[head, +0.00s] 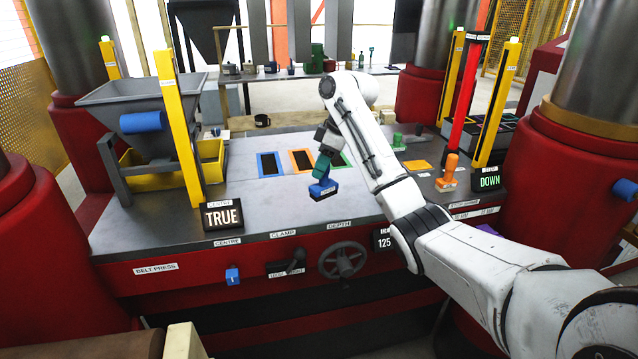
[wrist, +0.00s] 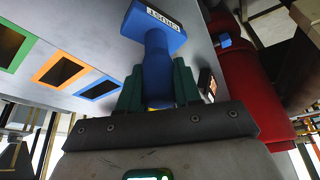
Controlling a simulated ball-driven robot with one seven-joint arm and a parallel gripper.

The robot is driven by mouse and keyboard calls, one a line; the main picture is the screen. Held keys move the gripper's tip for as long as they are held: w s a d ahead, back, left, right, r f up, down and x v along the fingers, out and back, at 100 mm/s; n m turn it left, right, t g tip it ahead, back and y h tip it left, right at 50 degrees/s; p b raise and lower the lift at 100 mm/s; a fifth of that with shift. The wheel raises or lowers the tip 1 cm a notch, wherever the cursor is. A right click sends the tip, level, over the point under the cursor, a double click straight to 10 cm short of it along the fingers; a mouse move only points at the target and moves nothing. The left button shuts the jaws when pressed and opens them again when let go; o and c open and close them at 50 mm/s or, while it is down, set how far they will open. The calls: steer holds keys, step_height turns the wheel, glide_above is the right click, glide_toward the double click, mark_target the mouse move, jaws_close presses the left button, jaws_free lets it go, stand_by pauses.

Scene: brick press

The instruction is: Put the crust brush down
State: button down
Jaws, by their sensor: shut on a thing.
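The crust brush (head: 323,190) is blue, with a block head and a round handle. My gripper (head: 322,165) is shut on its handle, with the head hanging down over the grey bench top. In the wrist view the brush (wrist: 157,30) shows a CRUST label on its head, and the teal fingers of my gripper (wrist: 156,82) stand either side of the handle. Three framed dark openings lie behind the brush: blue (head: 259,164), orange (head: 293,161) and green (head: 346,158), partly hidden by my arm. I cannot tell the exact gap between brush and bench.
An orange-handled tool (head: 449,170) stands on the right of the bench, near an orange plate (head: 418,165) and a green tool (head: 398,141). A TRUE sign (head: 222,215) and yellow post (head: 181,130) stand left. The bench front between sign and brush is clear.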

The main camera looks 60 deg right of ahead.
mark_target(326, 187)
steer(key=shift+w+d+f, duration=0.25)
steer(key=shift+w+f, duration=0.05)
steer(key=shift+f, duration=0.05)
steer(key=shift+w+d+f+p, duration=0.15)
steer(key=shift+f+p, duration=0.6)
steer(key=shift+f, duration=1.05)
steer(key=shift+f, duration=0.1)
steer(key=c, duration=0.8)
jaws_free()
